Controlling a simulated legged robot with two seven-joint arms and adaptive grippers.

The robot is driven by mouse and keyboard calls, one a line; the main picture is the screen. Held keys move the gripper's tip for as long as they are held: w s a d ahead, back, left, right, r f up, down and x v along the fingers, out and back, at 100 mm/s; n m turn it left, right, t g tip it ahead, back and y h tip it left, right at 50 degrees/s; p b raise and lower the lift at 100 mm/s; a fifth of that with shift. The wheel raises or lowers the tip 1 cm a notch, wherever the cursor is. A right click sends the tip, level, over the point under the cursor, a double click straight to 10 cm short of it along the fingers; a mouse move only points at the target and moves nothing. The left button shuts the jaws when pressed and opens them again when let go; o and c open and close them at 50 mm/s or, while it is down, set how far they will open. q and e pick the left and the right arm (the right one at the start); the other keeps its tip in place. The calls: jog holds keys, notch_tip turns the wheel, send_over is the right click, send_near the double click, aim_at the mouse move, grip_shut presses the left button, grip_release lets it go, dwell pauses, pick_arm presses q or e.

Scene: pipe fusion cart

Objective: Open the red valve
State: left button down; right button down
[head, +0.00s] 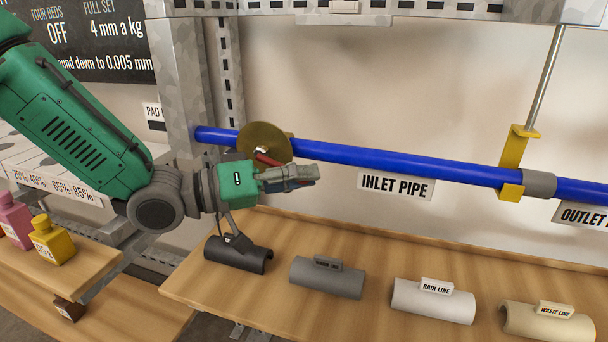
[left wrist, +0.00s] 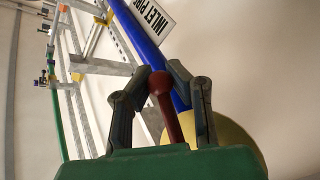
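The red valve handle (head: 268,159) sits by a round brass disc (head: 265,143) on the blue inlet pipe (head: 350,157). In the head view, my left gripper (head: 300,178) is right at the handle and hides its outer end. In the left wrist view, the red handle (left wrist: 165,105) with its rounded knob lies between the two fingers of my left gripper (left wrist: 160,70). The fingertips lean inward close to the knob, one on each side. I cannot tell whether they touch it. My right gripper is in neither view.
A yellow bracket (head: 515,160) holds the pipe on the right. The INLET PIPE sign (head: 395,187) hangs below it. Several half-pipe pieces, one being the rain line piece (head: 433,301), lie on the wooden shelf (head: 375,255) below. Pink and yellow bottles (head: 52,240) stand at the left.

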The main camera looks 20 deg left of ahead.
pick_arm(q)
jog(key=shift+r, duration=0.15)
jog(key=shift+d+r+n+t, duration=0.1)
jog(key=shift+r+n+t, duration=0.15)
jog(key=shift+n+t, duration=0.05)
jog(key=shift+w+r+n+t+h, duration=0.1)
jog(key=shift+r+n+t+h, duration=0.4)
jog(key=shift+n+h, duration=0.15)
jog(key=shift+r+h, duration=0.2)
jog(key=shift+h, duration=0.05)
jog(key=c, duration=1.4)
grip_release()
jog(key=shift+o, duration=0.2)
